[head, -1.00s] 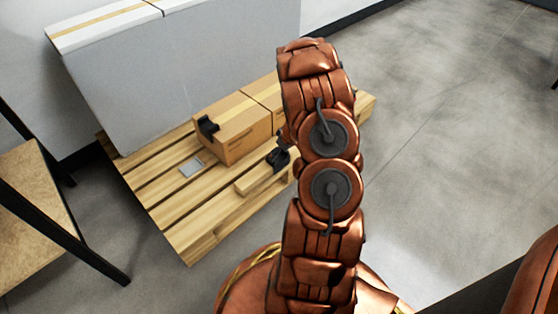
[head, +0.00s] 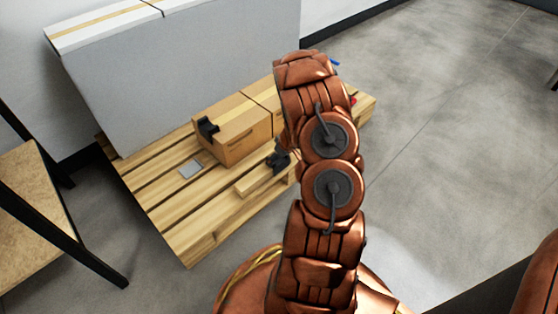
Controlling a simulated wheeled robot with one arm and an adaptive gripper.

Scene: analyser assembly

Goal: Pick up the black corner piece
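A small black corner piece (head: 208,128) sits on the near left top edge of a cardboard box (head: 240,143) on the wooden pallet. Part of a dark shape that looks like my gripper (head: 278,158) shows just left of my copper arm, low over the pallet and to the right of the box's front. It is apart from the black corner piece. My arm hides most of it, and I cannot make out its fingers or whether it holds anything.
The pallet (head: 178,222) also bears a small grey plate (head: 190,168), a wooden block (head: 256,181) and a large grey panel-like box (head: 170,75) at the back. A dark-framed table (head: 28,200) stands at left. Floor at right (head: 450,150) is clear.

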